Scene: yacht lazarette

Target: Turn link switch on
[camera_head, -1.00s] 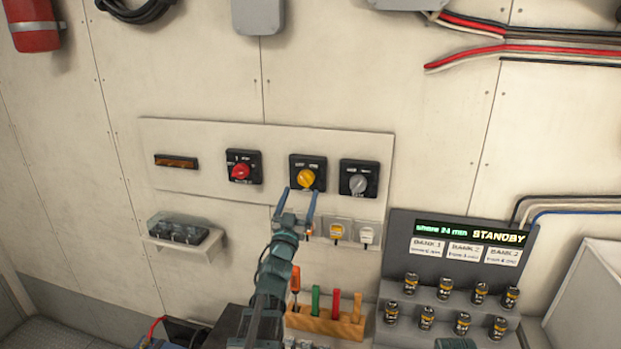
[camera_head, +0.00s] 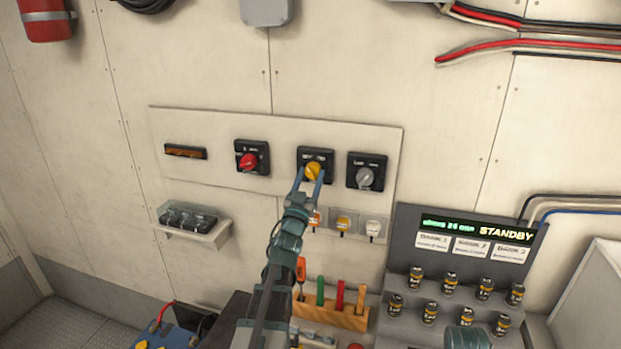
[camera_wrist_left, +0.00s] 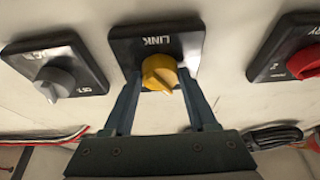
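The link switch is a yellow knob (camera_head: 313,171) on a black plate (camera_head: 316,156), the middle of three rotary switches on the wall panel. In the left wrist view the plate reads LINK and the yellow knob (camera_wrist_left: 160,73) shows between my fingers. My left gripper (camera_head: 308,181) has its fingers apart, one on each side of the knob's lower part. My right gripper is not in view.
A red switch (camera_head: 249,161) is to the left and a grey switch (camera_head: 365,177) close on the right. Below are small covered switches (camera_head: 343,224), a tool rack (camera_head: 331,312) and a STANDBY display (camera_head: 480,236). A fuse box shelf (camera_head: 195,226) sits lower left.

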